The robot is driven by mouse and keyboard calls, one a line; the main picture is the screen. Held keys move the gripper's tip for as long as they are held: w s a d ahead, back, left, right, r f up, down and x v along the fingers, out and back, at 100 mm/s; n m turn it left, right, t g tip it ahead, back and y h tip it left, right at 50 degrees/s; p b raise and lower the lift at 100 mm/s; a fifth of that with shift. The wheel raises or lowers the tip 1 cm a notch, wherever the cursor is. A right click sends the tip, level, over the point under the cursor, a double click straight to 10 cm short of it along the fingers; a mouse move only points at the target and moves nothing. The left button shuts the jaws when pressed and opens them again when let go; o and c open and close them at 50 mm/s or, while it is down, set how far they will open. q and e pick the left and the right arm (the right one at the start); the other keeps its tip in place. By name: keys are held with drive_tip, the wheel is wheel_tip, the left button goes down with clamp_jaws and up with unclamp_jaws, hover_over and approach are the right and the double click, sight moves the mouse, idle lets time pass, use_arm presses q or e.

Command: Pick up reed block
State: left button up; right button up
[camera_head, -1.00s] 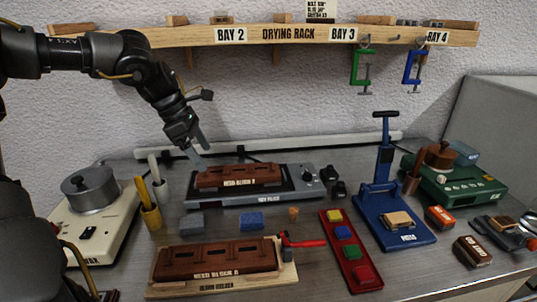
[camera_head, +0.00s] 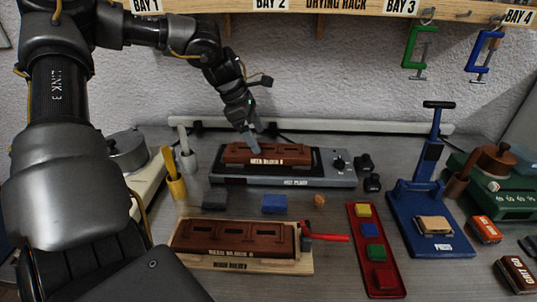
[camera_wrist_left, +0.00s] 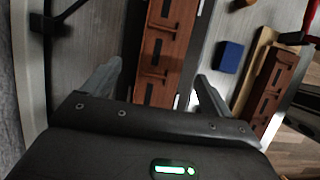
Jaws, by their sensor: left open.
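A brown reed block (camera_head: 266,153) with slots along its top lies on the grey hot plate (camera_head: 300,182) at the back middle. A second brown reed block (camera_head: 232,240) sits in a wooden holder (camera_head: 280,266) at the front. My left gripper (camera_head: 252,138) is just above and behind the rear block. In the left wrist view, my open fingers (camera_wrist_left: 155,90) stand on either side of the line of the rear block (camera_wrist_left: 165,45), with nothing visibly clamped. My right gripper is not in view.
Blue (camera_head: 275,204) and dark grey (camera_head: 214,199) blocks lie between the two reed blocks. A red tray (camera_head: 376,250) with coloured pieces and a blue press (camera_head: 430,215) stand to the right.

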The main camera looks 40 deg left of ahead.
sight(265, 150)
use_arm(q)
drive_tip(key=shift+d+f, duration=0.15)
drive_tip(key=x, duration=0.3)
drive_tip(key=shift+d+f+p, duration=0.2)
drive_tip(key=shift+p, duration=0.2)
drive_tip(key=shift+w+d+f, duration=0.15)
drive_tip(key=shift+w+f, duration=0.1)
drive_tip(key=shift+f, duration=0.3)
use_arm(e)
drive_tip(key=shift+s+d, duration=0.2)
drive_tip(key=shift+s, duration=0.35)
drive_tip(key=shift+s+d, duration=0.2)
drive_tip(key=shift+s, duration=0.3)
use_arm(q)
drive_tip(key=shift+c, duration=0.4)
drive_tip(key=c, duration=1.2)
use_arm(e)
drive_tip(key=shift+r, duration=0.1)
use_arm(q)
drive_tip(key=shift+o, duration=0.2)
drive_tip(key=shift+r, duration=0.1)
